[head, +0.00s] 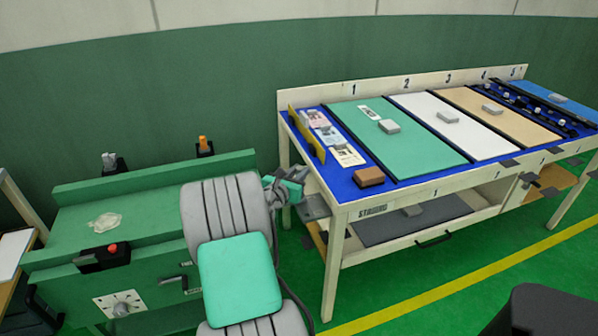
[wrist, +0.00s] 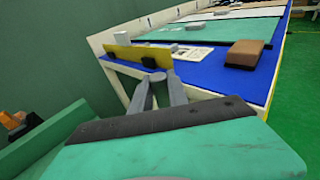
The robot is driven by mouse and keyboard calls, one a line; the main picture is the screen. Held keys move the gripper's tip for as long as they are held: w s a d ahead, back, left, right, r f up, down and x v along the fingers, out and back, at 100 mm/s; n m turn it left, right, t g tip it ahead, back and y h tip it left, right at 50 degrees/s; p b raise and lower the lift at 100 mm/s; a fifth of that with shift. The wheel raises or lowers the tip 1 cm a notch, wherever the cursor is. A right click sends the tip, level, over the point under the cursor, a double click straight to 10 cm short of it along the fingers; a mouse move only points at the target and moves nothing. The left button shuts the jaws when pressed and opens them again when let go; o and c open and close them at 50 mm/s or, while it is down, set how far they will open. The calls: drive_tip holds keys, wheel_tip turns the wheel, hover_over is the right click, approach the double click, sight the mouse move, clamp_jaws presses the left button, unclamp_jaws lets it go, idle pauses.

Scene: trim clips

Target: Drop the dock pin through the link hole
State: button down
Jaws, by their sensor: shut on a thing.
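My gripper (wrist: 159,82) shows in the wrist view with its two grey fingers closed around a small grey rounded piece (wrist: 159,92), which may be the dock pin. Most of that piece is hidden between the fingers. In the head view my gripper (head: 294,183) is beyond my grey and teal arm, in front of the left end of the numbered table (head: 335,211). What it holds is too small to make out there. I cannot make out a link or its hole in either view.
A green bench (head: 75,217) stands at left, with a red-buttoned box (head: 101,258) and a dial plate (head: 120,304). The numbered table carries a yellow upright strip (head: 306,134), a brown block (head: 369,177), cards and grey blocks. Green floor is open in front of the table.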

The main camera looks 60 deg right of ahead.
drive_tip(key=shift+f+b, duration=1.2)
drive_tip(key=shift+f, duration=1.15)
drive_tip(key=c, duration=1.2)
unclamp_jaws()
drive_tip(key=a, duration=0.2)
drive_tip(key=a+r, duration=0.1)
drive_tip(key=a, duration=0.2)
drive_tip(key=a+p, duration=0.1)
drive_tip(key=a, duration=0.1)
drive_tip(key=shift+a+r, duration=0.15)
drive_tip(key=shift+a, duration=0.2)
